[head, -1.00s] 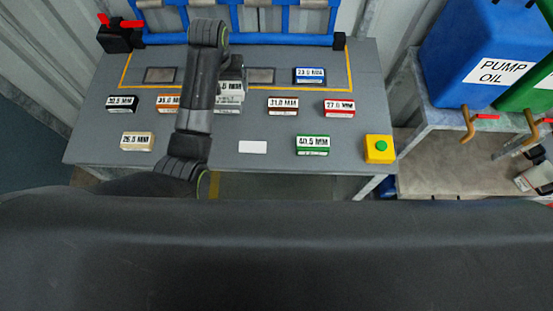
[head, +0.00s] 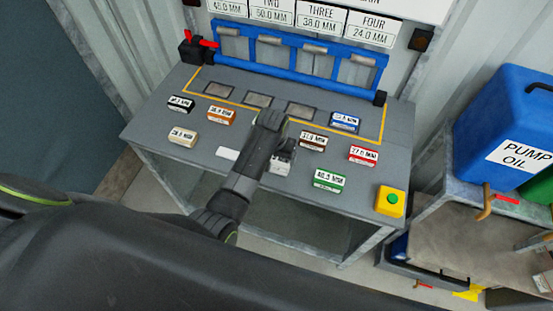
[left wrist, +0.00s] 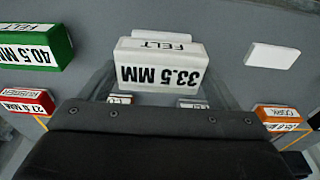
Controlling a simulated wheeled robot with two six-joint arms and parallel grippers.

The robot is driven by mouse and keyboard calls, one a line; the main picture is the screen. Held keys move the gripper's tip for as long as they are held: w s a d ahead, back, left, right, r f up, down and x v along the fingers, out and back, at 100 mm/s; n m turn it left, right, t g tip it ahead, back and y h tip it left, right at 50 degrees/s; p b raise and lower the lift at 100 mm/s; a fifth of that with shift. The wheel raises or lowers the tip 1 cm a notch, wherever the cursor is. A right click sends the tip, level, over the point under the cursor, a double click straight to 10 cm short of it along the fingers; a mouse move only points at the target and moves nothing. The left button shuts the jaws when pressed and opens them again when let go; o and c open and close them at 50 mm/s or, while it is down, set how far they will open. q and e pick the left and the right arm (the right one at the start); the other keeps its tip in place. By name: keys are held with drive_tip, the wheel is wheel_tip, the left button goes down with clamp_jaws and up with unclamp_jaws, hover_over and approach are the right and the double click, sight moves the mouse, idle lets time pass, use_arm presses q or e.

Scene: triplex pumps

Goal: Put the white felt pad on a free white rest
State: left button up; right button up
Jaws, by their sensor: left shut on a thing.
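The white felt pad (head: 280,166), marked 33.5 MM, is held in my left gripper (head: 284,154) over the front part of the grey bench. In the left wrist view the felt pad (left wrist: 160,65) sits across the fingers, with its lettering upside down. I cannot tell its exact height above the bench. A flat, bare white rest (head: 228,153) lies to the left of the gripper in the head view. The same white rest (left wrist: 272,55) shows at the upper right of the left wrist view. My right gripper is not in view.
A green block (head: 329,181), a red block (head: 363,155) and a brown block (head: 313,141) stand right of the gripper. Orange (head: 221,116), black and cream blocks stand left. A blue block (head: 345,121) and grey plates lie behind. A yellow button box (head: 390,201) is at the front right.

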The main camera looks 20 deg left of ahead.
use_arm(q)
wheel_tip(320, 180, down, 2)
drive_tip(key=shift+f, duration=0.4)
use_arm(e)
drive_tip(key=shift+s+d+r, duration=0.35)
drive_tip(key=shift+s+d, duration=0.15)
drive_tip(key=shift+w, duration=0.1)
